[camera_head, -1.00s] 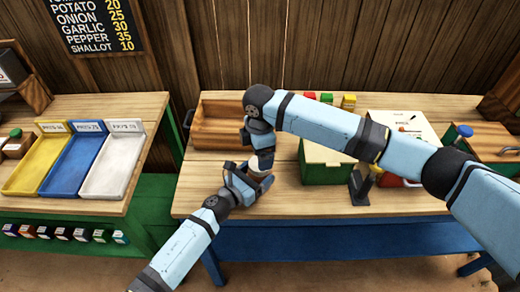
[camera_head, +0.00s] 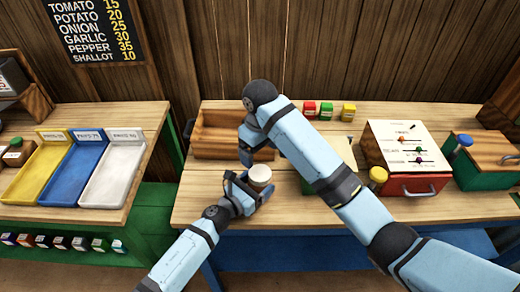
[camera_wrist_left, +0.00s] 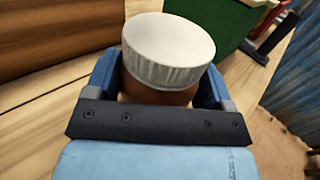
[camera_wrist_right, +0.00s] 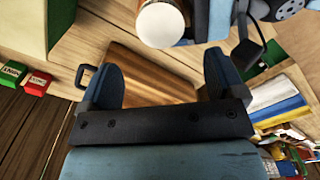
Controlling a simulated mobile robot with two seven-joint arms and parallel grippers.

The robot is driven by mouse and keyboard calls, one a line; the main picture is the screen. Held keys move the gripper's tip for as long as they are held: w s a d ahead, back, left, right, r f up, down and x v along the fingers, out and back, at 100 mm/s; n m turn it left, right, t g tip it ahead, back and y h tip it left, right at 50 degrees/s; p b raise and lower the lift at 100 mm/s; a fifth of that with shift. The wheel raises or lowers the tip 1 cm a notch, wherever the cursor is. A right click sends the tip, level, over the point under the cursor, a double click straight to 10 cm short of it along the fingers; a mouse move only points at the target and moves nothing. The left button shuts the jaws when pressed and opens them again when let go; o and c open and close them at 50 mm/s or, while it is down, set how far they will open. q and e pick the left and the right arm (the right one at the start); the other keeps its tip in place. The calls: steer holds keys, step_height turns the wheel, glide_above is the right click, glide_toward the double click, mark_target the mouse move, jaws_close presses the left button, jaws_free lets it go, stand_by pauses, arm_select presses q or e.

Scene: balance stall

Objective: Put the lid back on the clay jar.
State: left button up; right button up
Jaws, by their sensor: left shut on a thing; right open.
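The clay jar shows brown below its white lid in the head view (camera_head: 261,187) and the left wrist view (camera_wrist_left: 158,95). The white lid (camera_head: 260,173) sits on top of the jar; in the left wrist view the lid (camera_wrist_left: 168,50) covers the whole mouth. My left gripper (camera_head: 252,187) is shut around the jar's body, with a finger on each side. My right gripper (camera_wrist_right: 160,85) is open and empty, just behind and left of the jar. The lid (camera_wrist_right: 160,25) is outside its fingers. In the head view my right arm mostly hides this gripper.
A wooden crate (camera_head: 222,152) stands behind the right gripper. A green box is partly hidden by my right arm. Small coloured boxes (camera_head: 326,109) line the back.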

mark_target(260, 173)
steer(key=shift+f, duration=0.15)
steer(key=shift+f, duration=3.9)
steer(key=c, duration=0.9)
steer(key=shift+c, duration=0.2)
steer(key=o, duration=1.1)
step_height(260, 173, up, 12)
